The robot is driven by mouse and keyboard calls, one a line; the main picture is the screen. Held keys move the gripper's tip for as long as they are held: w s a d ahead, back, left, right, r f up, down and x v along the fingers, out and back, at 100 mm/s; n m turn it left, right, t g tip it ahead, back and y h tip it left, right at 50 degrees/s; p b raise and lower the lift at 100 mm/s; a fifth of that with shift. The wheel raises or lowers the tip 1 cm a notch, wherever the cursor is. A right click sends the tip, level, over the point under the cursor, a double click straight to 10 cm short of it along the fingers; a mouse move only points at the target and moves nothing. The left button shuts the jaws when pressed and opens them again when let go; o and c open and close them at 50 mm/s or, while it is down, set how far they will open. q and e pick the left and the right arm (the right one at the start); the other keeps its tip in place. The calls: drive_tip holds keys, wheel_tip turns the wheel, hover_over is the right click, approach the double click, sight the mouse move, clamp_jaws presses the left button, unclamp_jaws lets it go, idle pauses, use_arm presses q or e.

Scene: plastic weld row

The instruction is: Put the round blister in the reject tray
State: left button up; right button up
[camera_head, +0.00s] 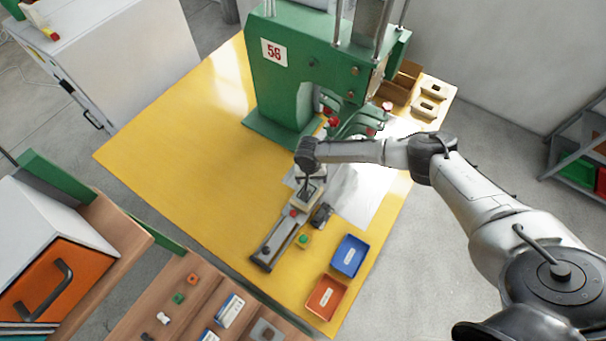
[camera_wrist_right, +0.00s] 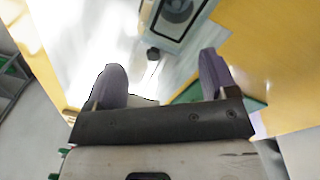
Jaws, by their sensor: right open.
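My right gripper (camera_head: 311,182) hangs over the pale fixture block (camera_head: 303,206) on the slide rail in front of the green press. In the right wrist view its two fingers (camera_wrist_right: 163,80) are apart with nothing between them. The same block with a dark-outlined recess (camera_wrist_right: 181,14) lies beyond the fingertips there. I cannot make out the round blister for certain; the gripper partly covers the block. A blue tray (camera_head: 350,256) and an orange-red tray (camera_head: 326,297) lie at the table's front right; their labels are too small to read. My left gripper is out of view.
The green press (camera_head: 300,75) marked 56 stands at the back of the yellow table (camera_head: 190,165). A green and yellow button (camera_head: 303,241) sits beside the grey rail (camera_head: 272,247). Pale blocks (camera_head: 427,107) lie at the back right. The table's left side is clear.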

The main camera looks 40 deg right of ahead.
drive_tip(key=f+m+b, duration=0.1)
drive_tip(key=m, duration=0.1)
drive_tip(key=a+f+m+b, duration=0.1)
drive_tip(key=f+m+b, duration=0.1)
drive_tip(key=a+f+m+y+b, duration=0.1)
drive_tip(key=m+b, duration=0.1)
drive_tip(key=shift+w+f+m, duration=0.1)
drive_tip(key=shift+f+m, duration=0.15)
drive_tip(key=shift+m, duration=0.05)
drive_tip(key=shift+f+b, duration=0.35)
drive_tip(key=shift+f, duration=0.35)
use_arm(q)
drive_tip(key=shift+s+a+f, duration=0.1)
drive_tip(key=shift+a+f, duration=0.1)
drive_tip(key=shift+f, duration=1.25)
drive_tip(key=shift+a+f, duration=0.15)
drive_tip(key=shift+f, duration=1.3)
use_arm(e)
drive_tip(key=shift+f, duration=0.7)
drive_tip(key=shift+c, duration=0.2)
drive_tip(key=c, duration=0.5)
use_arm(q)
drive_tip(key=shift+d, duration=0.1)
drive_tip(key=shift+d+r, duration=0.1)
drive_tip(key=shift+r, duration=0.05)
use_arm(e)
drive_tip(key=shift+r, duration=0.2)
